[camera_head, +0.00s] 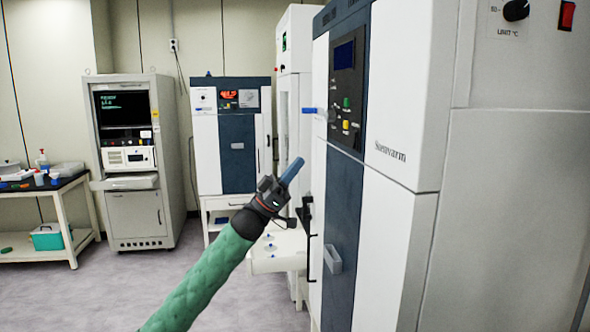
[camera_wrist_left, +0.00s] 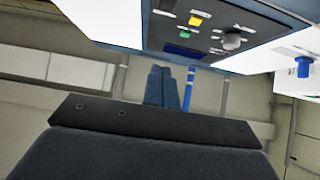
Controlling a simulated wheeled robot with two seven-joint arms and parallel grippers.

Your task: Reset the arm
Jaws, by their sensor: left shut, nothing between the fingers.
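My left gripper (camera_head: 291,171) is raised at the end of the green-sleeved arm, in front of the freeze dryer (camera_head: 394,150). Its blue fingers are shut together with nothing between them. In the left wrist view the fingers (camera_wrist_left: 162,88) show side by side below the dryer's control panel (camera_wrist_left: 215,28), which has yellow and green buttons and a knob. In the head view the same panel (camera_head: 347,85) is above and right of the fingers, and the gripper appears apart from it. My right gripper is not in view.
A white shelf (camera_head: 265,264) with small blue-topped items is below the gripper. Another cabinet (camera_head: 233,150) and an instrument rack (camera_head: 133,160) stand behind. A cart (camera_head: 60,205) with lab items is at far left. The floor at left centre is clear.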

